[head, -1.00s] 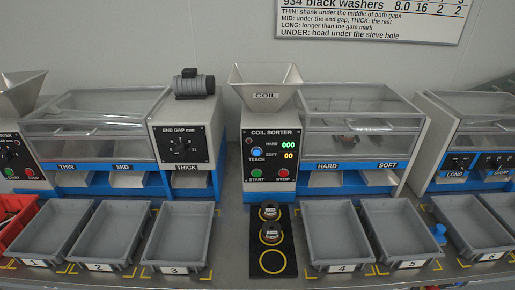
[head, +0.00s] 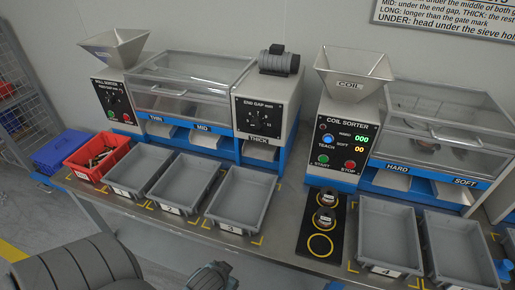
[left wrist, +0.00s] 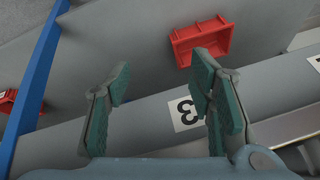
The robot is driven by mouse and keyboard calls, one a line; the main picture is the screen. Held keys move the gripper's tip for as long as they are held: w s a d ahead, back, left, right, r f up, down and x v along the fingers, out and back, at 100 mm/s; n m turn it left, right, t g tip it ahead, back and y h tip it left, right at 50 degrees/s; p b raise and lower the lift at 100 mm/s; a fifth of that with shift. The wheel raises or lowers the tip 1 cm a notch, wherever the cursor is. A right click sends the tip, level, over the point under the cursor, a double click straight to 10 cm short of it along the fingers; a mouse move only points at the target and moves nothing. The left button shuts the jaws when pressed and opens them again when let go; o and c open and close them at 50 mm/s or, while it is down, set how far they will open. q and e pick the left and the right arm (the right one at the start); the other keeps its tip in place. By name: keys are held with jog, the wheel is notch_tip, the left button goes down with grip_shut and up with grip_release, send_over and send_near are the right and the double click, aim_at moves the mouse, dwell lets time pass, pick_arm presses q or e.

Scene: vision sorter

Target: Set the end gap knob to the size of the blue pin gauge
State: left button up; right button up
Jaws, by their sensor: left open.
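The end gap knob (head: 264,114) is a small dark dial on the black END GAP mm panel (head: 283,112) of the left sorter in the head view. Its setting is too small to read. A small blue object (head: 504,268) stands right of the rightmost visible tray; I cannot tell whether it is the blue pin gauge. In the left wrist view my left gripper (left wrist: 161,64) is open and empty, its green-padded fingers apart. It is not clearly seen in the head view. My right gripper is not identifiable in view.
Grey trays (head: 240,225) line the bench front below the sorters. A red bin (head: 97,158) with dark parts sits at the left end. The coil sorter (head: 340,135) stands right of the end gap panel, with a black mat (head: 321,253) holding two round pieces before it.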

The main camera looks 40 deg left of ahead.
pick_arm(q)
notch_tip(320, 180, up, 7)
jog(key=n+t+y+p, duration=0.1)
jog(key=n+t+y, duration=0.2)
jog(key=t, duration=0.9)
send_near(256, 126)
jog(key=x, duration=0.9)
jog(key=shift+p, duration=0.4)
jog(key=shift+s, duration=0.1)
jog(key=c, duration=1.2)
jog(key=shift+o, duration=0.2)
